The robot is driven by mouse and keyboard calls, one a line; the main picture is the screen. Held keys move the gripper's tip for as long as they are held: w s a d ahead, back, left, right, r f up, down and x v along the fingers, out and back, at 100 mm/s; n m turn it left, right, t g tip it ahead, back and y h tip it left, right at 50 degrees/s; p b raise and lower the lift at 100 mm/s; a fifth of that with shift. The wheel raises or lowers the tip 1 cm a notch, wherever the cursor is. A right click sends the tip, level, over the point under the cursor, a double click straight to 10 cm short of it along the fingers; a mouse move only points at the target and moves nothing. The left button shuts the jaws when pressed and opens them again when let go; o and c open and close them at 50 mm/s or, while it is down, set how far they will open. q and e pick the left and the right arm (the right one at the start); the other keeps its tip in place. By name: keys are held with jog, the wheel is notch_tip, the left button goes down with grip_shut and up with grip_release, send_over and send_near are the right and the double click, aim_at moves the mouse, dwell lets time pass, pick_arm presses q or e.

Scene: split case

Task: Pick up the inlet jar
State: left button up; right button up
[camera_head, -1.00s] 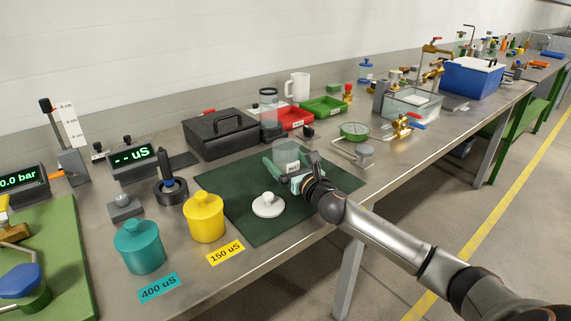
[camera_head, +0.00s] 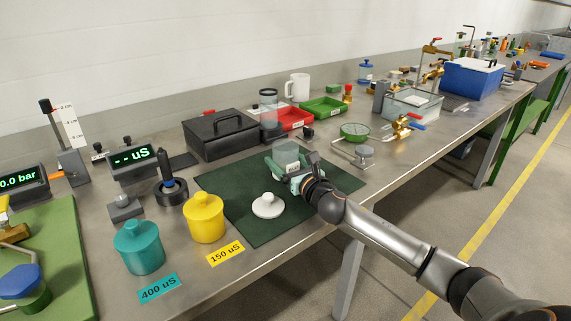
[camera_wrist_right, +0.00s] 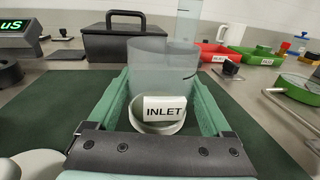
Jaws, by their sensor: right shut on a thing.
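The inlet jar (camera_head: 286,152) is a clear, greyish cylinder with a white label reading INLET. It stands upright over the dark green mat (camera_head: 240,210) in the head view, and also shows in the right wrist view (camera_wrist_right: 160,65). My right gripper (camera_head: 284,168) is shut on the jar, with one green finger on each side of it. In the right wrist view, both fingers flank the jar's body. I cannot tell whether its base touches the mat. My left gripper is not in view.
A white knobbed lid (camera_head: 268,206) lies on the mat in front of the jar. A yellow jar (camera_head: 204,218) and a teal jar (camera_head: 139,248) stand left of the mat. A black case (camera_head: 220,135) and a clear cylinder (camera_head: 268,108) stand behind.

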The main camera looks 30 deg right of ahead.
jog(key=shift+r, duration=0.2)
jog(key=shift+r+p, duration=0.45)
jog(key=shift+r, duration=0.3)
pick_arm(q)
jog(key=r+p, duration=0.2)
jog(key=p, duration=0.1)
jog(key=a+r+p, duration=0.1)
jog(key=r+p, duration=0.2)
jog(key=p, duration=0.1)
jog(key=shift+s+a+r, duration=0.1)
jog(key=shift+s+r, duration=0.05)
pick_arm(e)
jog(key=s+d+r, duration=0.4)
jog(key=s+r, duration=0.7)
jog(key=s, duration=0.2)
jog(key=shift+d, duration=0.15)
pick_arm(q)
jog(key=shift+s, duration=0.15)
pick_arm(e)
jog(key=shift+s+d, duration=0.1)
jog(key=shift+s, duration=0.05)
dwell(0.4)
